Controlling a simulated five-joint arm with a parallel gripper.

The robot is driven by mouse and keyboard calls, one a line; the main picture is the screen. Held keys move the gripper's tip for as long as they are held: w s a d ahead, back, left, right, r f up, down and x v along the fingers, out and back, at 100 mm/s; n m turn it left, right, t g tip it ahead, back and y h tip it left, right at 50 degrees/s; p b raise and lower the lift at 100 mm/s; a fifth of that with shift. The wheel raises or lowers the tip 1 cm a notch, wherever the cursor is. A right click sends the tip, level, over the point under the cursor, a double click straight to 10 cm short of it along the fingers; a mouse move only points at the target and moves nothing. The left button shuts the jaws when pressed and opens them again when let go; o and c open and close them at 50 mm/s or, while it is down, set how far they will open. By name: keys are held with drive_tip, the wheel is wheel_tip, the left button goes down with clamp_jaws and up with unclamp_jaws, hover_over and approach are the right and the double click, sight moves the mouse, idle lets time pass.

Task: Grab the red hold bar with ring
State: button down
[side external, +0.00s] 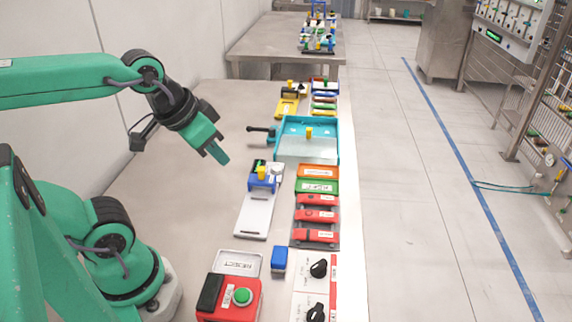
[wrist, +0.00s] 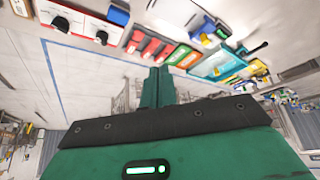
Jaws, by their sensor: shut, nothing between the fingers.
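Three red bars lie side by side on a dark tray (side external: 331,245) on the table's right side: a far one (side external: 312,200), a middle one (side external: 312,215) and a near one (side external: 312,235). Each has a white label too small to read. A ring-like mark seems to show on the middle bar, but I cannot be sure. The wrist view shows the red bars (wrist: 150,48) upside down near the top. My gripper (side external: 222,157) is shut and empty, in the air to the left of the bars. Its closed fingers (wrist: 158,72) point up in the wrist view.
Green and orange plates (side external: 317,186) lie just beyond the bars. A blue clamp on a white board (side external: 256,215) stands left of them, and a teal tray (side external: 340,140) farther back. Nearer are a blue block (side external: 279,259), black knobs (side external: 319,268) and a green-button box (side external: 243,297).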

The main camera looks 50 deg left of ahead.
drive_tip(key=c, duration=1)
unclamp_jaws()
drive_tip(key=shift+w, duration=0.1)
drive_tip(key=w+d+f+m+g, duration=0.1)
drive_tip(key=w+d+f+m, duration=0.1)
drive_tip(key=w+f, duration=0.3)
drive_tip(key=w+d+f+m+g, duration=0.2)
drive_tip(key=w+f+m, duration=0.2)
drive_tip(key=w, duration=0.5)
drive_tip(key=w+d+f+m+g, duration=0.2)
drive_tip(key=w+f, duration=0.3)
drive_tip(key=w, duration=0.2)
drive_tip(key=shift+f+m, duration=0.4)
drive_tip(key=shift+w+f+g, duration=0.2)
drive_tip(key=shift+f+g, duration=0.1)
drive_tip(key=shift+f, duration=0.05)
